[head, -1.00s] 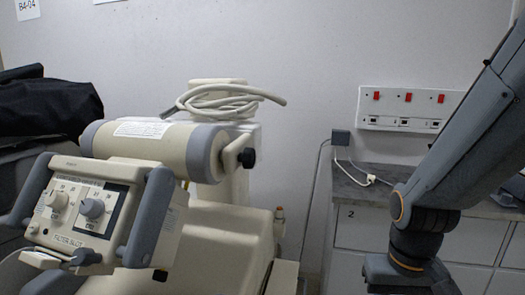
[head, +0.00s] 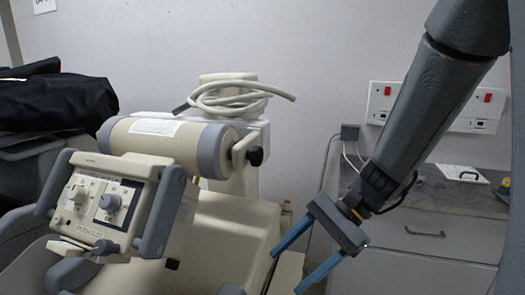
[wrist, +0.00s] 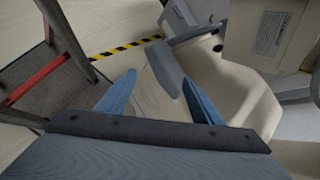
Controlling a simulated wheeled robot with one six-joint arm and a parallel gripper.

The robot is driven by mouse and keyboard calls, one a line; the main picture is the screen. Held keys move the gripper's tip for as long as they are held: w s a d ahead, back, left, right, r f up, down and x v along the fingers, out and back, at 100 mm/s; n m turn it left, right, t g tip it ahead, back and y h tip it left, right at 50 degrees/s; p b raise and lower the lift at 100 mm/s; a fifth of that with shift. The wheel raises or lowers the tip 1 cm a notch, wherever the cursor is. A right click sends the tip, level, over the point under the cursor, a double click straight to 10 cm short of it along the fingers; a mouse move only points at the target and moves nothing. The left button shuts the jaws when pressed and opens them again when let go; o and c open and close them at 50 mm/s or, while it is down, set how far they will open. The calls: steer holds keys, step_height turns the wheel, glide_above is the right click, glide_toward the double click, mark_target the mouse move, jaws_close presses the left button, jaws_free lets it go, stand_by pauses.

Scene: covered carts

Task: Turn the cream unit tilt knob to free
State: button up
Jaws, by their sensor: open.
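The cream unit (head: 225,222) stands left of centre in the head view. It carries a cream cylinder (head: 160,148) with grey end bands. A black knob (head: 255,156) sits on a bracket at the cylinder's right end; its label or setting cannot be read. A control box (head: 100,205) with two dials and grey side handles hangs in front. My gripper (head: 285,273) is open and empty, its blue fingers pointing down-left, below and right of the black knob and apart from it. In the wrist view my gripper (wrist: 158,77) faces cream housing and floor; no knob is clear there.
A coiled cream cable (head: 235,98) lies on top of the unit. A grey-topped cabinet (head: 440,235) stands at the right against the wall. A black cover (head: 60,105) drapes at the left. Yellow-black floor tape (wrist: 120,50) and a dark cart with a red bar (wrist: 48,77) show in the wrist view.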

steer(key=w+a+r+m+t+y+p, duration=0.1)
steer(key=w+a+r+m+t+y, duration=0.15)
steer(key=w+r+m+y, duration=0.4)
steer(key=m+t+y+p, duration=0.2)
steer(key=t, duration=0.4)
glide_toward(262, 157)
steer(key=a, duration=0.2)
steer(key=shift+h, duration=0.25)
steer(key=x, duration=0.2)
steer(key=p+x, duration=0.1)
steer(key=x, duration=0.4)
steer(key=shift+w+a+r, duration=0.1)
steer(key=shift+w+r, duration=0.1)
steer(key=shift+r, duration=0.15)
steer(key=c, duration=1.1)
